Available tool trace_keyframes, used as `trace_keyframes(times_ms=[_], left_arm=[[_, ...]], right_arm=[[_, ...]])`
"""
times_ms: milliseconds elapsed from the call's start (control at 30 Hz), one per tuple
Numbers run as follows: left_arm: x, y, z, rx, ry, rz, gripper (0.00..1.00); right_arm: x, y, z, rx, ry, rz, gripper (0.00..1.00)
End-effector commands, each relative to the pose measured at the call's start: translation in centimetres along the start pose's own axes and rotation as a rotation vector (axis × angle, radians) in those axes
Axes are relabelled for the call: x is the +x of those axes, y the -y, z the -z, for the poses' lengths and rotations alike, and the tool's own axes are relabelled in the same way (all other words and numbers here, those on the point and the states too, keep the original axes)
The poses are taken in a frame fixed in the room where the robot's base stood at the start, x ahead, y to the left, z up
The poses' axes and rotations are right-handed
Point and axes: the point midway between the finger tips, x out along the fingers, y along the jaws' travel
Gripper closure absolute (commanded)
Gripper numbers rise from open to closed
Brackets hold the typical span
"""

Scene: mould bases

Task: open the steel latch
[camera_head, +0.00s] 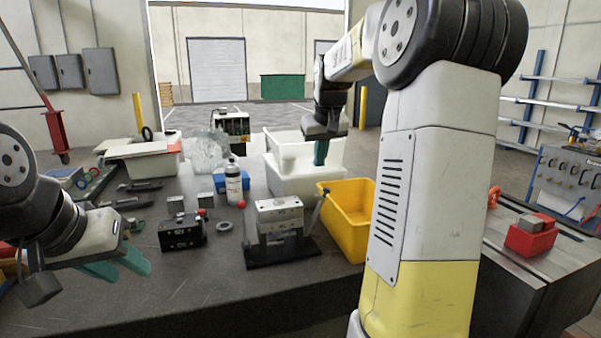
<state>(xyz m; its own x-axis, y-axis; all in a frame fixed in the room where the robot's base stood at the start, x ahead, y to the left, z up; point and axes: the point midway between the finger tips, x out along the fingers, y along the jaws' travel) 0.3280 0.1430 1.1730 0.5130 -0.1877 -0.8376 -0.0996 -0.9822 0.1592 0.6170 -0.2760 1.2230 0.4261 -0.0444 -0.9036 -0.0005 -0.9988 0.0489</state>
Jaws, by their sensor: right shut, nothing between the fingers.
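A steel mould base (279,217) stands on a dark plate (282,252) at the front middle of the bench. A slim grey lever (319,207), which looks like the steel latch, tilts up and outward at its right side. Its lower end is hard to make out. My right gripper (321,154) is shut and empty, pointing down above the white bin, behind and above the mould base. My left gripper (122,266) is at the left front, its two teal fingers apart with nothing seen between them. It is well away from the mould base.
A yellow bin (349,212) stands close to the right of the mould base, with a white bin (305,181) behind. The front bench surface is clear.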

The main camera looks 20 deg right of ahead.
Motion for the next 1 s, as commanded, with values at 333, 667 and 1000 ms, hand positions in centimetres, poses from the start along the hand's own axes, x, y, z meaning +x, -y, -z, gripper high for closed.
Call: trace_keyframes(times_ms=[333,667,1000], left_arm=[[0.0,0.0,0.0,0.001,0.0,0.0,0.64],[0.0,0.0,0.0,0.0,0.0,0.0,0.64],[0.0,0.0,0.0,0.001,0.0,0.0,0.64]], right_arm=[[-2.8,-0.2,0.0,0.001,0.0,0.0,1.0],[-3.1,0.1,-0.3,0.0,-0.003,0.004,1.0],[-8.5,7.0,-11.7,-0.001,-0.064,0.111,1.0]])
